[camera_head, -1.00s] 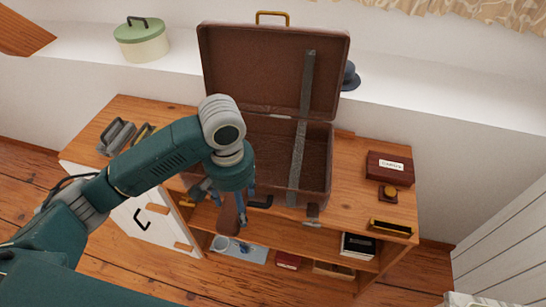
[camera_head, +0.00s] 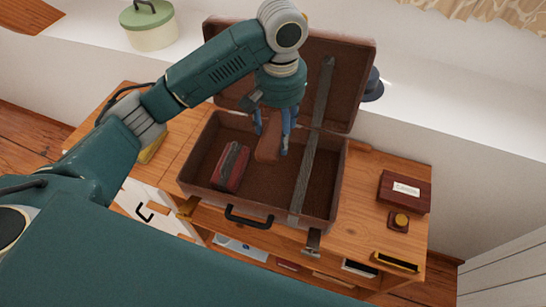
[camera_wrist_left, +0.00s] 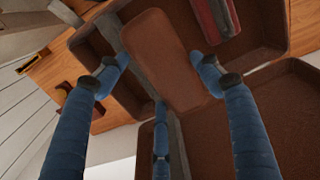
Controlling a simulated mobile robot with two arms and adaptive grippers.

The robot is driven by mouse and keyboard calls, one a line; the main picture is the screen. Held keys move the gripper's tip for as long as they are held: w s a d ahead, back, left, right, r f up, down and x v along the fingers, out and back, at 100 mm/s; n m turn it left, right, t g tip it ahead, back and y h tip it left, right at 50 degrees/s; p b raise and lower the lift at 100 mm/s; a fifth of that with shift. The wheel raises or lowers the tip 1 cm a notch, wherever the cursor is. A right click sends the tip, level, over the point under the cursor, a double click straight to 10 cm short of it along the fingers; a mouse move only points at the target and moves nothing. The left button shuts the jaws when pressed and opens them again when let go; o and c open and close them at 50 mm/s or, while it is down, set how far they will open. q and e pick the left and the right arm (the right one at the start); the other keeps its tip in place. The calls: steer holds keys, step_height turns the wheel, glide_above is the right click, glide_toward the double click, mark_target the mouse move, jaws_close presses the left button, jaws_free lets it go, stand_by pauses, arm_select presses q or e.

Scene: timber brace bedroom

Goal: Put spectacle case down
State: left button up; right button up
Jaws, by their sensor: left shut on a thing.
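My left gripper (camera_head: 272,133) is shut on the brown spectacle case (camera_head: 268,148) and holds it, hanging down, over the open suitcase (camera_head: 205,190). In the left wrist view the spectacle case (camera_wrist_left: 162,58) lies between the blue fingers, with the brown suitcase interior behind it. I cannot tell whether its lower end touches the suitcase floor. The case is right of a dark red box-like item (camera_head: 230,168) in the suitcase's left part; that item also shows in the wrist view (camera_wrist_left: 213,18). My right gripper is not in view.
The open lid (camera_head: 350,80) stands behind the gripper. A grey strap (camera_head: 308,165) runs across the suitcase on the right. On the wooden top at right are a labelled box (camera_head: 392,199), a small block with a yellow disc (camera_head: 398,222) and a black-and-gold tray (camera_head: 395,262).

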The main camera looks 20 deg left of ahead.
arm_select(q)
steer(key=shift+w+f, duration=0.4)
steer(key=shift+f, duration=0.45)
steer(key=f, duration=0.4)
steer(key=f+p, duration=0.1)
steer(key=f, duration=0.4)
steer(key=f+p, duration=0.1)
steer(key=f, duration=0.4)
steer(key=shift+s+f, duration=0.2)
steer(key=shift+s, duration=0.2)
step_height(320, 180, down, 3)
steer(key=shift+r, duration=0.2)
steer(key=shift+f, duration=0.55)
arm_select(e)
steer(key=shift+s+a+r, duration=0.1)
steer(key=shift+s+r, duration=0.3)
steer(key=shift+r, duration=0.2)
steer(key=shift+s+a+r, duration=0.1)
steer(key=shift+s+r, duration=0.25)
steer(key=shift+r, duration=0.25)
arm_select(q)
steer(key=o, duration=1.2)
steer(key=shift+f, duration=0.1)
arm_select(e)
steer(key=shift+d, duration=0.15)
